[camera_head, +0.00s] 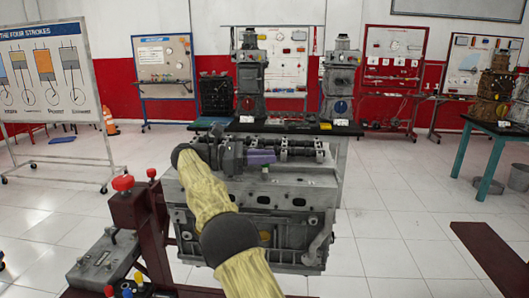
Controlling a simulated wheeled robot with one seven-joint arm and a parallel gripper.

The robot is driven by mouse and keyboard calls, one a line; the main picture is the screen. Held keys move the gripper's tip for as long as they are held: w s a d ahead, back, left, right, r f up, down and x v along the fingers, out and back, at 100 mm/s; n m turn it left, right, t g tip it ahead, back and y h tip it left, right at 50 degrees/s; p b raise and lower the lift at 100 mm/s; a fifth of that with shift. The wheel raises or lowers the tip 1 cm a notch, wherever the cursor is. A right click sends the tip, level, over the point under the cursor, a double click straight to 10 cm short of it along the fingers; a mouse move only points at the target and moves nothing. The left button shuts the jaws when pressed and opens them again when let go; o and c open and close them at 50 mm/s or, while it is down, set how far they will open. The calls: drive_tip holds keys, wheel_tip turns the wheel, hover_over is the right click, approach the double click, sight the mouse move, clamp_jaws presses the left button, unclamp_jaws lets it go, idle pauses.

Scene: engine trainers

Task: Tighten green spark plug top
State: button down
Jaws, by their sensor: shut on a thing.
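The engine block (255,200) stands in the middle of the head view, grey, with a row of dark valve-train parts (295,148) along its top. My tan arm reaches up from the bottom of the view and bends over the left part of the engine top. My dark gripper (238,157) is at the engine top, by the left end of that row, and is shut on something. What it holds is hidden or too small to make out. A purple-grey piece (262,157) shows just right of my gripper; I cannot tell what it is. I see no green spark plug.
A dark red stand (140,225) with red knobs is close on the left. Behind the engine, a black table (285,128) bears two upright engine models. A teal-legged table (485,160) stands at the right. Open tiled floor lies right of the engine.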

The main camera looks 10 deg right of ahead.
drive_tip(key=shift+m+g+p, duration=0.6)
drive_tip(key=shift+g+p, duration=0.3)
drive_tip(key=shift+p, duration=0.3)
drive_tip(key=shift+f+g+y, duration=0.15)
drive_tip(key=shift+g+y, duration=0.15)
drive_tip(key=c, duration=1.3)
unclamp_jaws()
drive_tip(key=shift+d, duration=0.1)
drive_tip(key=shift+w+a+r+p, duration=0.15)
drive_tip(key=shift+a+r+p, duration=0.1)
drive_tip(key=shift+p, duration=0.55)
